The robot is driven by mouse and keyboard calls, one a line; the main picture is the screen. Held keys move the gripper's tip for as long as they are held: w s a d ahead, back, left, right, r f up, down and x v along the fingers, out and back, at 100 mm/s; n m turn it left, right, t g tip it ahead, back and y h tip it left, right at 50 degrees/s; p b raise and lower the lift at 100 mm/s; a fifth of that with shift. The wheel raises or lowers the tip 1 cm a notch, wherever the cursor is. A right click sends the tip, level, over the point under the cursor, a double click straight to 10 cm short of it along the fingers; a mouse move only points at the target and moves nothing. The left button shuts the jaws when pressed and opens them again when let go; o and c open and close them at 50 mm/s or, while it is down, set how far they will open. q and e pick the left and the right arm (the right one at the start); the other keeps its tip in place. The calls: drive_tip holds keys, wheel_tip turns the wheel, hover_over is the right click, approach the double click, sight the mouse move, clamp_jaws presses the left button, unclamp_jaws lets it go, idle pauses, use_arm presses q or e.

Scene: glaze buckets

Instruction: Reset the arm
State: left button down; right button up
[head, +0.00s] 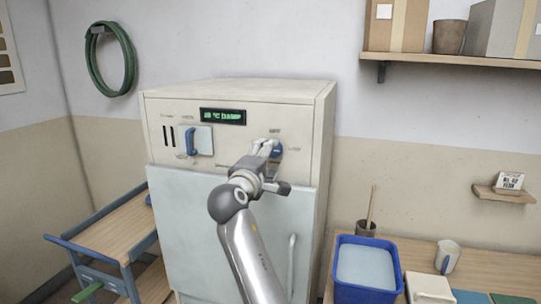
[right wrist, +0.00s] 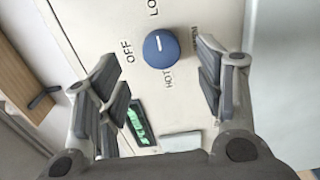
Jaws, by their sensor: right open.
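My right gripper (head: 268,148) is at the front of a cream cabinet (head: 240,92), in front of the blue knob (head: 278,150). In the right wrist view the knob (right wrist: 160,48) sits between the spread fingers of the open gripper (right wrist: 155,62), with a gap on both sides. The white mark on the knob points up in that picture, toward a label starting "LO"; "OFF" and "HOT" labels lie around it. My left gripper is not in view.
The cabinet has a lit green display (head: 223,116), a blue handle (head: 192,141) and a pale door. A wooden cart (head: 115,230) stands at left. At right, a table holds a blue bucket (head: 345,290) and a mug (head: 447,257), below a wall shelf (head: 460,59).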

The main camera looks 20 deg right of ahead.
drive_tip(key=shift+v, duration=0.9)
drive_tip(key=s+a+f+n+g+y, duration=0.1)
drive_tip(key=a+f+g+y, duration=0.15)
drive_tip(key=f, duration=1.75)
drive_tip(key=s+a+f+g+y, duration=0.1)
drive_tip(key=f+y, duration=0.3)
drive_tip(key=f, duration=1.6)
drive_tip(key=s+f+m+g+y, duration=0.1)
drive_tip(key=s+f, duration=0.4)
drive_tip(key=f, duration=0.4)
drive_tip(key=s+f+g+y, duration=0.15)
drive_tip(key=s+f, duration=0.25)
drive_tip(key=f, duration=0.4)
drive_tip(key=s+d+f+m+g, duration=0.2)
drive_tip(key=s+f, duration=0.8)
drive_tip(key=s, duration=0.3)
drive_tip(key=s+d+f+m+g, duration=0.1)
drive_tip(key=s+f+m+g, duration=0.15)
drive_tip(key=s+f, duration=0.9)
drive_tip(key=s+d+f+m+g, duration=0.1)
drive_tip(key=s+d+f+m, duration=0.1)
drive_tip(key=s, duration=1.2)
drive_tip(key=s+d+f+m+g+y, duration=0.1)
drive_tip(key=s+d+f+m+g, duration=0.1)
drive_tip(key=s, duration=1.2)
drive_tip(key=shift+d+f, duration=0.6)
drive_tip(key=shift+f, duration=0.3)
